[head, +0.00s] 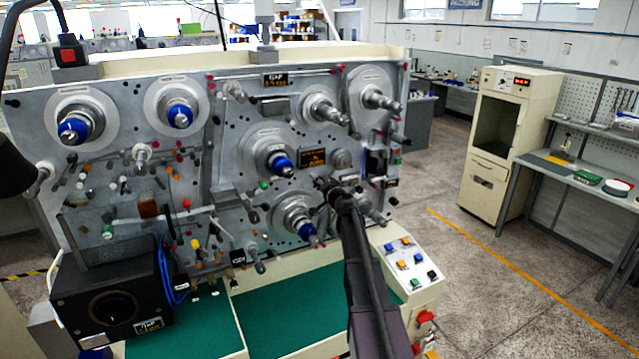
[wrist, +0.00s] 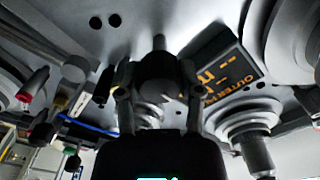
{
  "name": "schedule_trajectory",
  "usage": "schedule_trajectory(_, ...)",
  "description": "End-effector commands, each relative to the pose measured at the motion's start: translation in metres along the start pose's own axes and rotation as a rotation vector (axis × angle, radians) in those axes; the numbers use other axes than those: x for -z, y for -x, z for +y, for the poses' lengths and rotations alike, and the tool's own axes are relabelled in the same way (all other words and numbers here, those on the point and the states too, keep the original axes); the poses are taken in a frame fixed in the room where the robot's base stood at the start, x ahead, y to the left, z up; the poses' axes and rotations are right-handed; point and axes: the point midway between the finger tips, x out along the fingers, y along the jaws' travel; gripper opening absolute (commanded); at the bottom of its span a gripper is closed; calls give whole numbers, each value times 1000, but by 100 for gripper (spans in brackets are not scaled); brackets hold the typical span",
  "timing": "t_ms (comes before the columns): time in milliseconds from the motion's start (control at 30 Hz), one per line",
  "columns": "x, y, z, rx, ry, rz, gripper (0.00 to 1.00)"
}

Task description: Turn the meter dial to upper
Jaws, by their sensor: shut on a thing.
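My gripper (head: 324,186) reaches the front of the winding machine, just below a black display (head: 312,157) with orange text. In the wrist view my gripper (wrist: 157,88) is shut with its two fingers on either side of a dark round knob (wrist: 157,72), which looks like the meter dial. The same display (wrist: 228,66), reading "OUTER M" in part, is to the right of the fingers. In the head view my gripper hides the knob, and its setting cannot be read.
Grey spindles (head: 380,100) are above right. A black box with a round dial (head: 112,308) stands lower left. A button panel (head: 408,258) is lower right. The floor (head: 480,290) at right is clear.

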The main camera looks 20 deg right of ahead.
Motion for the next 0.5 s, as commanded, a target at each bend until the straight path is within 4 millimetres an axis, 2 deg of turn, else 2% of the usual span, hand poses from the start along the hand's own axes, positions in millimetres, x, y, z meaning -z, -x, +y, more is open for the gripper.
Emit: schedule_trajectory(500, 0, -1, 1, 1, -449, 0, 0)
